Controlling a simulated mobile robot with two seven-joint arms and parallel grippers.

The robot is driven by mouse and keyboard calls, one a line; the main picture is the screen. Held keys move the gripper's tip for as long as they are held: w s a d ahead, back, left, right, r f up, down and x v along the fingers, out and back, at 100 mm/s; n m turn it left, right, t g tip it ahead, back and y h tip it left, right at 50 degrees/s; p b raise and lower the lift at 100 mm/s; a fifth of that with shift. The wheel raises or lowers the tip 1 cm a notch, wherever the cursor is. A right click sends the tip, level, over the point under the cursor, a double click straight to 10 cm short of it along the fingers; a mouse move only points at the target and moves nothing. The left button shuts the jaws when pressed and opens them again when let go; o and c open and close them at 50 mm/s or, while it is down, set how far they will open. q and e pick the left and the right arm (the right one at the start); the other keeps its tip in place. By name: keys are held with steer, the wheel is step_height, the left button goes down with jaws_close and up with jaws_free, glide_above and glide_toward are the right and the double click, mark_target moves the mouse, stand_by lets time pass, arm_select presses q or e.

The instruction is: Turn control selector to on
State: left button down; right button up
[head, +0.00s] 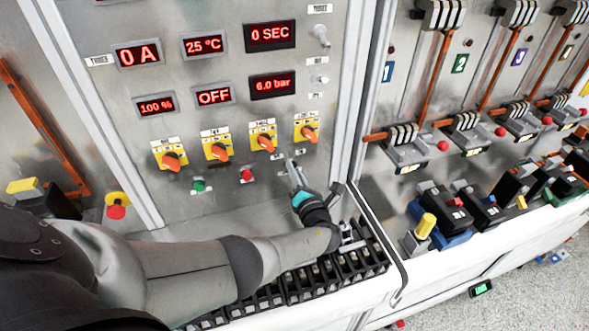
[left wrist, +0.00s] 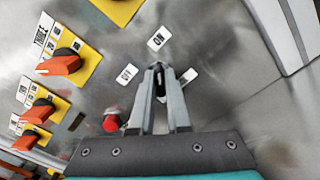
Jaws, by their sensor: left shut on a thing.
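The control selector (left wrist: 160,84) is a small dark knob on the grey metal panel, mostly hidden between my fingertips. Small white labels surround it in the left wrist view, including an ON label (left wrist: 158,38) above and another label (left wrist: 126,74) to the left. My left gripper (head: 291,168) reaches the panel below the row of orange knobs, and it also shows in the left wrist view (left wrist: 160,76). Its fingers are shut on the selector. The selector's exact pointing direction cannot be told. My right gripper is not in view.
Orange rotary knobs on yellow plates (head: 263,140) sit just above. A red button (head: 247,175) and a green button (head: 198,185) are left of the gripper. A black terminal row (head: 305,284) lies below, and a raised panel edge (head: 350,100) stands to the right.

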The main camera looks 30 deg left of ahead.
arm_select(q)
steer(key=shift+f+m, duration=0.1)
steer(key=shift+m, duration=0.4)
steer(key=c, duration=0.9)
jaws_free()
steer(key=p+v, duration=0.1)
steer(key=v, duration=1.4)
steer(key=shift+s+d+p, duration=0.1)
steer(key=shift+p, duration=0.25)
